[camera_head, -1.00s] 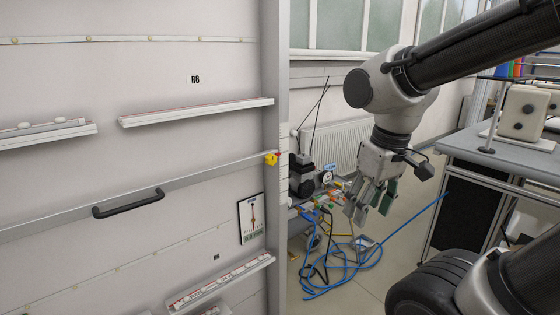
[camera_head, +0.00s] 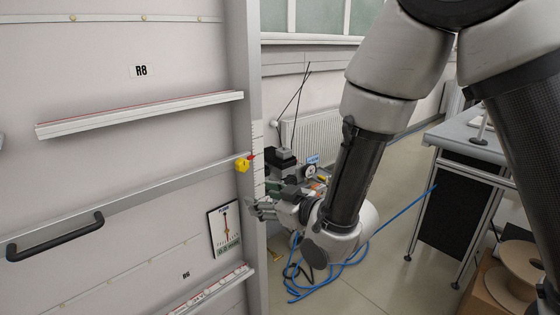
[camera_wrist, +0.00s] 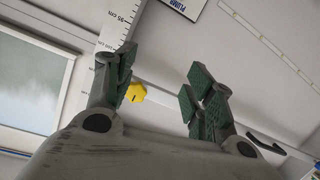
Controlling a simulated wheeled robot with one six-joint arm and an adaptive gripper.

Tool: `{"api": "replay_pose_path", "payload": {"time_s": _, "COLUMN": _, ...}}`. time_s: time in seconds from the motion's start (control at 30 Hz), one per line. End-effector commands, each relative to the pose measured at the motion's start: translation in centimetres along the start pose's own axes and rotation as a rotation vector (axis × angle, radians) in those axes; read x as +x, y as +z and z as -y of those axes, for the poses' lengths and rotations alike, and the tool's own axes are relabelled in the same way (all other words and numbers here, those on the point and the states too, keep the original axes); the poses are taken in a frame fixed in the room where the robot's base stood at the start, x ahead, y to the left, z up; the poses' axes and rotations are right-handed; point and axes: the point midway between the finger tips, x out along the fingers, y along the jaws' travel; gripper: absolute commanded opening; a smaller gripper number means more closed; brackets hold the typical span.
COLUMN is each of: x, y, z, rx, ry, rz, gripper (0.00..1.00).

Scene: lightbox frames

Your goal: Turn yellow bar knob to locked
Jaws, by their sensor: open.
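The yellow knob (camera_head: 243,164) sits at the right end of a grey bar across the panel, beside the upright frame post. A small red mark shows just right of it. In the wrist view the lobed knob (camera_wrist: 137,92) has a short dark line on its face and appears between my fingers, close to the left one. My gripper (camera_head: 254,208) is below the knob in the head view, near the post, and apart from it. In the wrist view my gripper (camera_wrist: 160,80) is open, with green-padded fingers spread and nothing between the pads.
The upright post (camera_head: 249,105) edges the panel. A black handle (camera_head: 55,238) is on the bar at left, and a framed gauge card (camera_head: 224,230) hangs below the knob. A blue cable (camera_head: 385,229) lies behind my arm. A workbench (camera_head: 468,150) stands at right.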

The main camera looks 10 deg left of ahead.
Motion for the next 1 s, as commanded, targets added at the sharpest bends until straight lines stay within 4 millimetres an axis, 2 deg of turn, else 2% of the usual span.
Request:
{"api": "replay_pose_path", "payload": {"time_s": 0.03, "x": -0.1, "y": -1.6, "z": -0.4, "rx": -0.009, "ry": 0.017, "rz": -0.069, "gripper": 0.54}}
{"api": "replay_pose_path", "payload": {"time_s": 0.1, "x": -0.3, "y": -3.6, "z": -0.9, "rx": -0.021, "ry": 0.038, "rz": -0.151, "gripper": 0.54}}
{"api": "replay_pose_path", "payload": {"time_s": 0.23, "x": -0.5, "y": -5.4, "z": -1.3, "rx": -0.036, "ry": 0.059, "rz": -0.229, "gripper": 0.54}}
{"api": "replay_pose_path", "payload": {"time_s": 0.37, "x": 0.8, "y": -5.9, "z": -1.5, "rx": -0.044, "ry": 0.062, "rz": -0.237, "gripper": 0.54}}
{"api": "replay_pose_path", "payload": {"time_s": 0.7, "x": 5.9, "y": -7.1, "z": -1.8, "rx": -0.043, "ry": 0.061, "rz": -0.235, "gripper": 0.54}}
{"api": "replay_pose_path", "payload": {"time_s": 1.0, "x": 6.9, "y": -7.3, "z": -1.8, "rx": -0.043, "ry": 0.06, "rz": -0.233, "gripper": 0.54}}
